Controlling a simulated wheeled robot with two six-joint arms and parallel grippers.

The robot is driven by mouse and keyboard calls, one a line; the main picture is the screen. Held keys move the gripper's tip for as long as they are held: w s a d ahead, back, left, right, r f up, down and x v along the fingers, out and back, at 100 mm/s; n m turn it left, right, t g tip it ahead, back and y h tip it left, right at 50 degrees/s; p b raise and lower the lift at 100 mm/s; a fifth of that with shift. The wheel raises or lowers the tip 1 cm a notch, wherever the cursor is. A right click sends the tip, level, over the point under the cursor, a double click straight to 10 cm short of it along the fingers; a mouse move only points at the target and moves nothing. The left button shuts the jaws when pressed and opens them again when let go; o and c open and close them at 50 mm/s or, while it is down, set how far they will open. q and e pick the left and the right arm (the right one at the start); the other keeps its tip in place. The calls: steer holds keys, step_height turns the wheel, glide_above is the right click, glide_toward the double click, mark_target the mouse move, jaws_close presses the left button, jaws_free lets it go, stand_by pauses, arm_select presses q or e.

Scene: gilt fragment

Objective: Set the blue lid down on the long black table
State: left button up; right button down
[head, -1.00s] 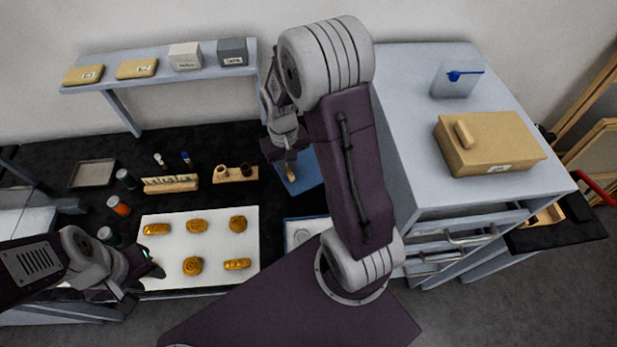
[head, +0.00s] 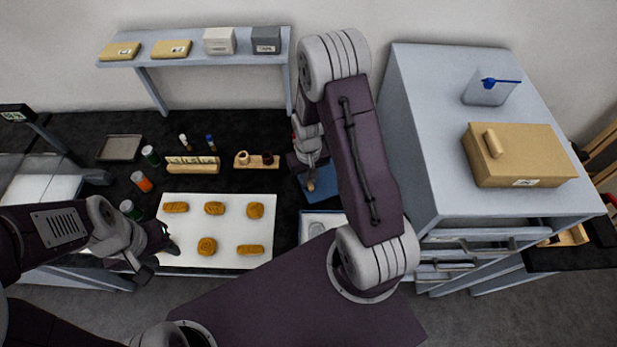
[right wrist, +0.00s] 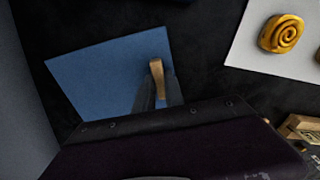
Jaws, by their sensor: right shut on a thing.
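The blue lid (head: 324,188) is a flat blue square with a small wooden handle. My right gripper (head: 311,180) is shut on that handle. In the right wrist view the lid (right wrist: 95,75) lies flat below the fingers (right wrist: 155,95), with the dark table surface around it. I cannot tell whether the lid touches the table. The long black table (head: 245,135) runs along the wall at the left and middle. My left gripper (head: 160,258) is open and empty at the front edge of the white board.
The white board (head: 180,205) holds several golden pastries. Jars, a wooden rack (head: 193,165) and a grey tray (head: 120,148) stand behind it. A pale tray (head: 312,218) lies in front of the lid. A tall grey cabinet (head: 415,130) stands close on the right, with a tan box (head: 540,160) on top.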

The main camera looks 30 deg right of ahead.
steer(key=shift+f, duration=0.15)
steer(key=c, duration=1.4)
jaws_free()
